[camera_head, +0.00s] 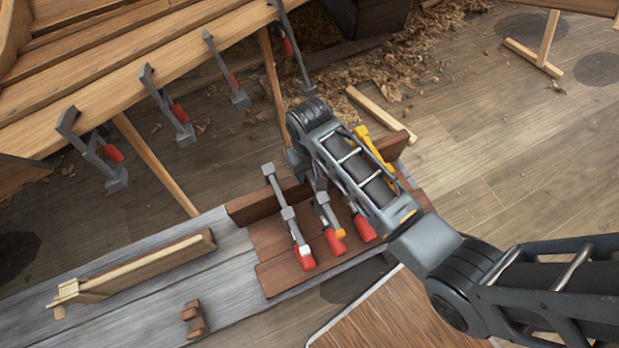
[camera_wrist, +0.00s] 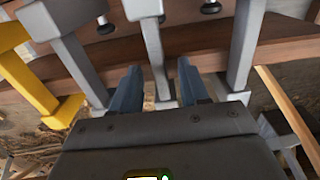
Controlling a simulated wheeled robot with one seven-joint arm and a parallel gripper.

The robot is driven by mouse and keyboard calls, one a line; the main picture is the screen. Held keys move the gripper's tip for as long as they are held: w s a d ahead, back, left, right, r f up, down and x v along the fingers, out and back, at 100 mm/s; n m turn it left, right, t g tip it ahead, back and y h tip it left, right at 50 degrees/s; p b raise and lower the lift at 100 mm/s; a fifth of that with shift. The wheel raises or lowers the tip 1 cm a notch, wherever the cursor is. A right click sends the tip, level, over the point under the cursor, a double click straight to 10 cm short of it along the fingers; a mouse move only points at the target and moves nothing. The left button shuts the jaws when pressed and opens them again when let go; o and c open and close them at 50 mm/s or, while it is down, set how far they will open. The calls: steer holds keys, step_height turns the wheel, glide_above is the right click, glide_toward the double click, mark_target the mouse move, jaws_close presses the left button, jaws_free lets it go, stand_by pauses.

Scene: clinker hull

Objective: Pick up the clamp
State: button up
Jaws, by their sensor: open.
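Several clamps stand in a brown wooden rack on the grey bench. In the head view, one grey bar clamp has a red handle and white collar (camera_head: 303,252), and one beside it has an orange collar (camera_head: 340,234). A further red handle (camera_head: 363,228) and a yellow clamp (camera_head: 372,147) are partly behind my arm. In the wrist view, my gripper (camera_wrist: 160,78) is open, with its two blue-grey fingers on either side of a grey clamp bar (camera_wrist: 154,50). Whether they touch it cannot be told. The arm mostly hides my gripper in the head view.
Close neighbours in the wrist view are a grey bar to the left (camera_wrist: 72,50), another to the right (camera_wrist: 243,45) and a yellow clamp (camera_wrist: 28,75). More clamps (camera_head: 172,105) hang along the hull's plank edge. A wooden piece (camera_head: 130,275) lies on the bench.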

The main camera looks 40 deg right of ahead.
steer(key=shift+c, duration=0.3)
jaws_close()
steer(key=shift+r, duration=0.1)
stand_by(0.9)
